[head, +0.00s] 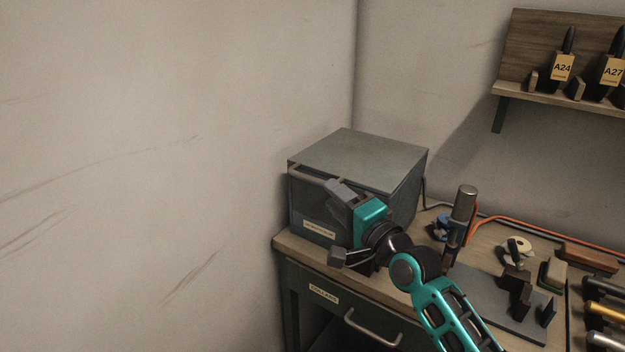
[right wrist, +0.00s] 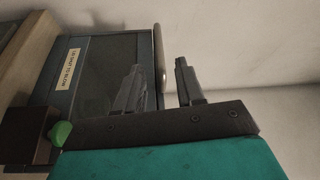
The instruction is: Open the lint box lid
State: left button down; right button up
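The lint box is a grey box (head: 408,197) with a pale label low on its front, standing on the bench against the wall corner. Its flat lid (head: 360,147) looks shut. A grey bar handle (head: 308,171) runs along the lid's upper front edge. My right gripper (head: 338,187) is at the box's upper front. In the right wrist view the handle (right wrist: 158,50) shows between the two spread fingers (right wrist: 159,66), with no clear contact. One finger overlaps the box front and the other the wall behind. Part of the handle is hidden by my gripper. My left gripper is out of view.
The bench (head: 285,243) has a labelled drawer with a bar handle (head: 372,328) below the box. A dark upright tool (head: 462,210), an orange cable and small items lie to the right. A wall shelf (head: 560,97) is at upper right. Space above the lid is clear.

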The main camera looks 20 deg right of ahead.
aim_at(314, 180)
jog(key=x, duration=0.7)
jog(key=shift+w+a, duration=0.15)
jog(key=shift+w, duration=0.2)
jog(key=shift+c, duration=0.5)
grip_shut()
